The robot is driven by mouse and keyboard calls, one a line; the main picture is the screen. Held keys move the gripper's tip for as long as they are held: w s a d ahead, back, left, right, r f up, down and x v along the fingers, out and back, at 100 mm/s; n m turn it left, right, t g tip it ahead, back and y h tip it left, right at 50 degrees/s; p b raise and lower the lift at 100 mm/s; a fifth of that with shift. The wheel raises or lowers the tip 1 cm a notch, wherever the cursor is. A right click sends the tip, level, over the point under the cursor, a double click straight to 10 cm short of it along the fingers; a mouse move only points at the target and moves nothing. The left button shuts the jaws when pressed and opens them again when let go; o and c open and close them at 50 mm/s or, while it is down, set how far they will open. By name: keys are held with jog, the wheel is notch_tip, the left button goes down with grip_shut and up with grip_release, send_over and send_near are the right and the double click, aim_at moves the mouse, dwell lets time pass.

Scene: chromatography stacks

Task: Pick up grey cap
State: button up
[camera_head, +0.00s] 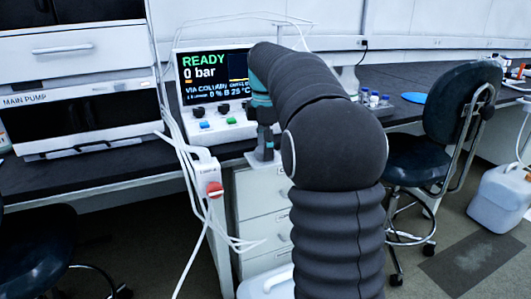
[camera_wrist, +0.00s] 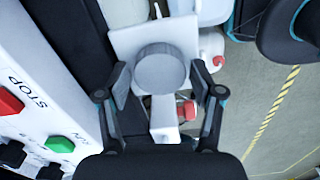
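The grey cap (camera_wrist: 160,70) is round with a ridged side and shows from above in the wrist view. It is on or over a white plate (camera_wrist: 124,38) near the bench edge. My gripper (camera_wrist: 161,82) is open, with one finger to the left and one to the right of the cap, and gaps show between them and it. I cannot tell its height above the cap. In the head view my gripper (camera_head: 263,150) points down in front of the instrument, and I cannot make out the cap clearly there.
A white instrument (camera_head: 213,120) with a READY screen and buttons stands close by; its red STOP button (camera_wrist: 10,102) shows at the wrist view's left. A white box with a red knob (camera_head: 215,190) and cables hang at the bench edge.

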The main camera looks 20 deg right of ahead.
jog(key=c, duration=0.4)
